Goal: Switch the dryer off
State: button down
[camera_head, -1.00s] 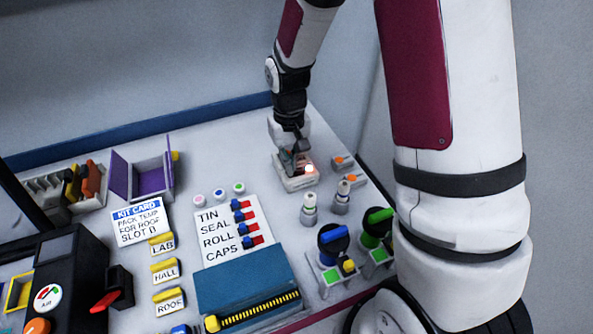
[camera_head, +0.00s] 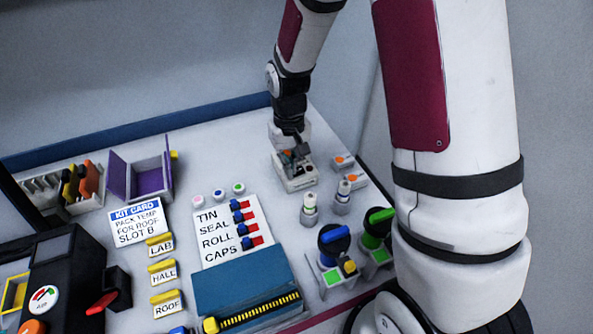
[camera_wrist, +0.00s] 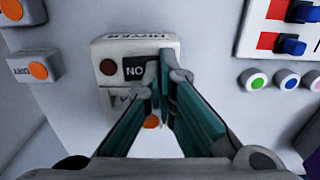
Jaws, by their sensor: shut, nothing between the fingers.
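A white box with a slot and a small lamp, which looks to be the dryer (camera_head: 297,184), stands at the back right of the table. In the wrist view the dryer (camera_wrist: 118,48) shows a dark red, unlit round lamp (camera_wrist: 107,67) and a black label, partly hidden by my fingers. A small orange part (camera_wrist: 151,121) shows beneath the fingers. My gripper (camera_wrist: 165,75) is shut and empty, with its fingertips over the box beside the label; it also shows over the box in the head view (camera_head: 297,150). I cannot tell whether the fingertips touch it.
Two small blocks with orange tops, one nearer the back (camera_head: 342,160) and one nearer the front (camera_head: 347,177), stand right of the dryer. Two white bottles (camera_head: 309,209) stand in front. A switch panel (camera_head: 220,222) lies to the left. Bare table lies left of the dryer.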

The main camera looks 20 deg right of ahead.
jog(key=shift+r+p, duration=2.8)
jog(key=shift+r, duration=0.75)
